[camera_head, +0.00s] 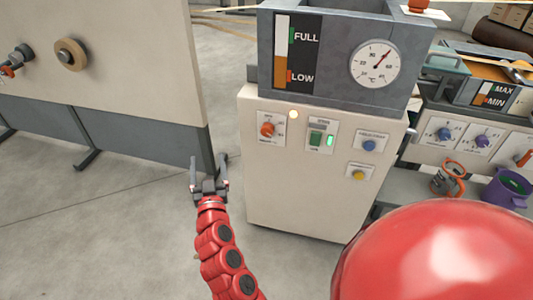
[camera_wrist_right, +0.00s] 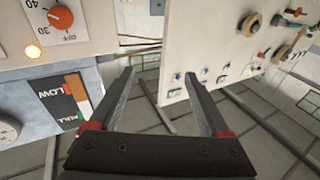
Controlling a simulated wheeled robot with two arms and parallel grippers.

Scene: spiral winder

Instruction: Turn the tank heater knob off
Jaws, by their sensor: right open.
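The tank heater knob (camera_head: 267,129) is a round orange dial on the upper left of the cream cabinet front. It also shows upside down in the right wrist view (camera_wrist_right: 60,17), with 30, 40 and OFF printed around it. I cannot tell its pointer setting for certain. An orange-white lamp (camera_head: 293,114) glows beside the dial's plate. My right gripper (camera_head: 209,170) is open and empty, left of the cabinet and below the knob, apart from it. Its two fingers (camera_wrist_right: 160,75) are spread with nothing between them. My left gripper is not in view.
The grey tank (camera_head: 335,85) with a level gauge and temperature dial (camera_head: 375,63) tops the cabinet. A green switch (camera_head: 316,139), blue knob (camera_head: 369,145) and yellow knob (camera_head: 358,175) share the panel. A large cream panel (camera_head: 110,60) stands left. Floor between is clear.

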